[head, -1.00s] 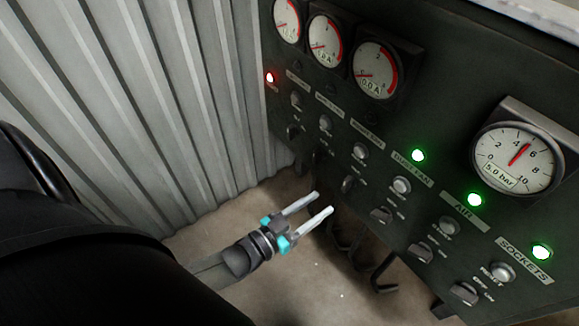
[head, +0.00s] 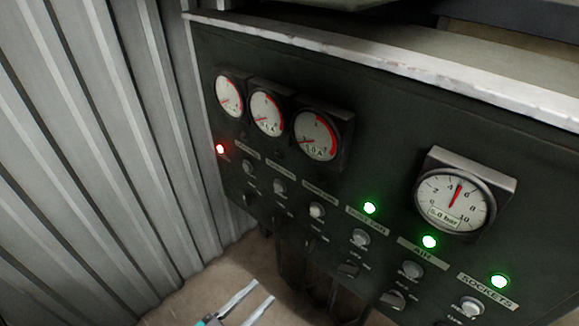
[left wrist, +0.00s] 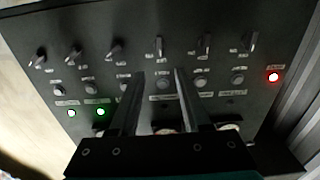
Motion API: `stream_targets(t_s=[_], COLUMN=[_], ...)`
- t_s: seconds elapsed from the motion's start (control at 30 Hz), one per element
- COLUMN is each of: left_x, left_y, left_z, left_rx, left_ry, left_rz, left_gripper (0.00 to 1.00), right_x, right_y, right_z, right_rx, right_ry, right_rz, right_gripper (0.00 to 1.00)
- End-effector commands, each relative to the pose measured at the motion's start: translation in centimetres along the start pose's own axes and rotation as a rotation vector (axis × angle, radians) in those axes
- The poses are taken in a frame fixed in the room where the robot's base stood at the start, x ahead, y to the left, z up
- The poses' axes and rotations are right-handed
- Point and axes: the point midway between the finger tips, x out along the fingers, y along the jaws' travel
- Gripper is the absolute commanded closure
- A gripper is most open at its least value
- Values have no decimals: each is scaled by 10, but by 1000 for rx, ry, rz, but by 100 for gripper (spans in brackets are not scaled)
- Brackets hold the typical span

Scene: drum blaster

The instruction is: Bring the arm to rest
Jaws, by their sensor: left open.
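My left gripper (head: 246,300) shows at the bottom edge of the head view, with two pale fingers spread apart and nothing between them. In the left wrist view its dark fingers (left wrist: 160,75) are also apart and empty, with the control panel (left wrist: 228,52) beyond them. The dark control panel (head: 385,130) in the head view carries gauges, lamps, buttons and switches. The gripper is below and in front of its lower left part, and I see no contact. The rest of the left arm is out of the head view. My right gripper is not in view.
A red lamp (head: 220,148) is lit at the panel's left. Green lamps (head: 370,208) are lit farther right, by a pressure gauge (head: 455,198) reading 5.0 bar. A corrugated wall (head: 90,150) stands at the left. Bare floor (head: 190,300) lies below.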

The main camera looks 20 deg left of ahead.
Motion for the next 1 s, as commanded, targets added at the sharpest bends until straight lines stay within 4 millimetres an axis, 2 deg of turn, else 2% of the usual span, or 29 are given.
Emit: stream_targets(t_s=[0.1,0.17,0.27,0.37,0.4,0.47,0.5,0.57,0.6,0.7,0.83,0.9,1.0], left_x=[0,-1,-6,-22,-32,-53,-69,-96,-116,-162,-208,-224,-235], left_y=[0,-1,-6,-10,-11,-9,-5,4,11,33,59,68,75], left_z=[2,10,45,106,134,176,201,237,257,295,319,324,327], left_rx=[0,2,11,17,18,14,10,-3,-11,-34,-61,-67,-73], left_ry=[-5,-30,-138,-333,-429,-581,-684,-836,-935,-1153,-1359,-1424,-1473], left_rz=[-2,-9,-39,-86,-106,-132,-145,-159,-164,-164,-148,-139,-132], left_gripper=[52,52,52,52,52,52,52,52,52,52,52,52,52], right_x=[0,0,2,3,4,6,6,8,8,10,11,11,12], right_y=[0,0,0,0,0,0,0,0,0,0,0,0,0], right_z=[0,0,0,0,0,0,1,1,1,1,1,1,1], right_rx=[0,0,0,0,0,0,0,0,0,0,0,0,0], right_ry=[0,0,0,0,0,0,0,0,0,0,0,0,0], right_rz=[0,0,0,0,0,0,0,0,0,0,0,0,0], right_gripper=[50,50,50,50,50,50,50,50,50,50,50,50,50])
